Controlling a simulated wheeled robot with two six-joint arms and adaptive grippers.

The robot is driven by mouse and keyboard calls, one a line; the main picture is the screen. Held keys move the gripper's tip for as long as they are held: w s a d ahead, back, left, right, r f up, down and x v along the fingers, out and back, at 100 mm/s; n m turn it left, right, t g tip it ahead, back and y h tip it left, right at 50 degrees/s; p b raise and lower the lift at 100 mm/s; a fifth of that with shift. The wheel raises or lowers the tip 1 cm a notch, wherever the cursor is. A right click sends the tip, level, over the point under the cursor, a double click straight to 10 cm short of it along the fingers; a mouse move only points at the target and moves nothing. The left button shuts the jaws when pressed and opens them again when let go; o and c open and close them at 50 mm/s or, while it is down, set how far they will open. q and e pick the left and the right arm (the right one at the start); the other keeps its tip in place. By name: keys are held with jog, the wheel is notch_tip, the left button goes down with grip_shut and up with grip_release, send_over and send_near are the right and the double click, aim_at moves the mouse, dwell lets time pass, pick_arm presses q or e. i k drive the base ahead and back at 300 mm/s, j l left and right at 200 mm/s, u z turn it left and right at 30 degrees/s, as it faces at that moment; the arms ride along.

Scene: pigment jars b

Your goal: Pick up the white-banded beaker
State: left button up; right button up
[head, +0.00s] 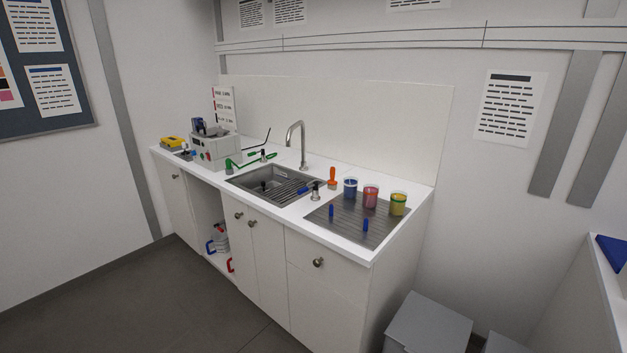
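Three beakers stand upright in a row on the steel drainboard (345,228) to the right of the sink. The left beaker (350,188) has blue contents, the middle beaker (371,197) has pinkish-red contents, and the right beaker (397,204) has yellow-green contents. They are too small in view to tell which one bears a white band. Neither of my grippers is in view, and nothing touches the beakers.
An orange-handled item (332,178) stands left of the beakers; two blue upright pegs (365,226) stand in front. The sink (272,184) with its tall faucet (300,142) is farther left. A grey bin (430,325) stands on the floor by the counter's right end.

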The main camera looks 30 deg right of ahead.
aim_at(350, 183)
jog(key=i+z, duration=0.3)
jog(key=i, duration=0.15)
jog(key=i+j+z, duration=0.3)
jog(key=i, duration=0.15)
jog(key=i+j+z, duration=0.3)
jog(key=i+l, duration=0.05)
jog(key=i, duration=0.1)
